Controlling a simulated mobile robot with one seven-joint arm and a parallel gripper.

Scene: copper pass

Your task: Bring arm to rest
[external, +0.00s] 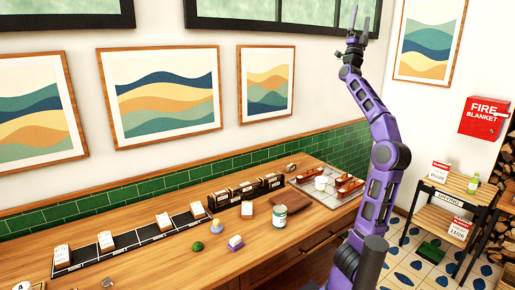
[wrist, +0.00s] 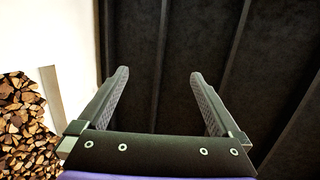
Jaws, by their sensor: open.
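My arm is purple with black joints and stands at the right of the counter in the external view. It reaches almost straight up, and my gripper (external: 357,22) is raised high above the counter, in front of the dark-framed window. In the wrist view my gripper (wrist: 160,95) shows two grey fingers spread wide with nothing between them. Beyond the fingers is a dark panelled surface (wrist: 190,45). Nothing touches the gripper.
The wooden counter (external: 150,235) holds a black rail with cards, a can (external: 279,216), a brown board (external: 292,200) and a tray with red items (external: 345,185). A shelf stand (external: 455,185) and a red fire blanket box (external: 484,118) are at right. Stacked firewood (wrist: 22,120) shows in the wrist view.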

